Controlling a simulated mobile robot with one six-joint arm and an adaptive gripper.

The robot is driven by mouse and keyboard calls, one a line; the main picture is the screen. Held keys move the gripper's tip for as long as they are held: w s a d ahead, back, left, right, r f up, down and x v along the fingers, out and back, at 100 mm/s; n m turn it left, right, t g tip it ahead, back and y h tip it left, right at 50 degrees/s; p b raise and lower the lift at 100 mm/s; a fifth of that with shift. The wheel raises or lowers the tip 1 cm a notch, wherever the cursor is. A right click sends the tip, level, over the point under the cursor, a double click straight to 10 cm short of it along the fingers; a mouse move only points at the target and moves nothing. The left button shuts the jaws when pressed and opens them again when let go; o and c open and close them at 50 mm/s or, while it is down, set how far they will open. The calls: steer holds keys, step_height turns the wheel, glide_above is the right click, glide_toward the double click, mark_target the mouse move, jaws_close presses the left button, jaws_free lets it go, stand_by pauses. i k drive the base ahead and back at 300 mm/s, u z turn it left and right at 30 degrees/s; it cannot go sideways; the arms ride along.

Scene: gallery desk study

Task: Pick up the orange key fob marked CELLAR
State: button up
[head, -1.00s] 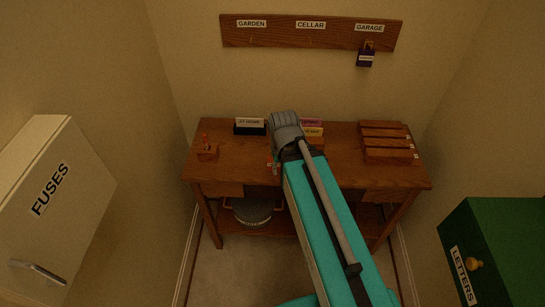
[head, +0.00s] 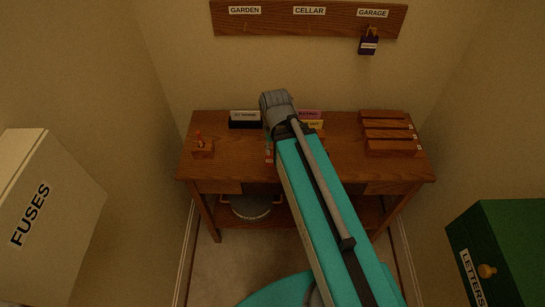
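No fob that I can read as CELLAR shows. A small reddish-orange thing with a pale patch (head: 269,153) lies on the desk (head: 235,163), just left of my arm and partly hidden by it. I cannot tell what it is. The wall board (head: 276,22) has GARDEN, CELLAR and GARAGE labels. A dark purple fob (head: 368,46) hangs under GARAGE, and no fob hangs under CELLAR (head: 309,11). My arm reaches over the middle of the desk. Its grey wrist hides the fingers, so my gripper cannot be seen.
Card holders with a white card (head: 244,116) and pink and yellow cards (head: 309,115) stand at the desk's back. Wooden trays (head: 389,149) are at right, a small wooden stand (head: 202,149) at left. A FUSES box (head: 60,205) and green LETTERS box (head: 512,240) flank the way.

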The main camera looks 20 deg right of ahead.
mark_target(268, 159)
steer(key=u, duration=0.2)
steer(key=k, duration=1.25)
steer(key=u, duration=0.4)
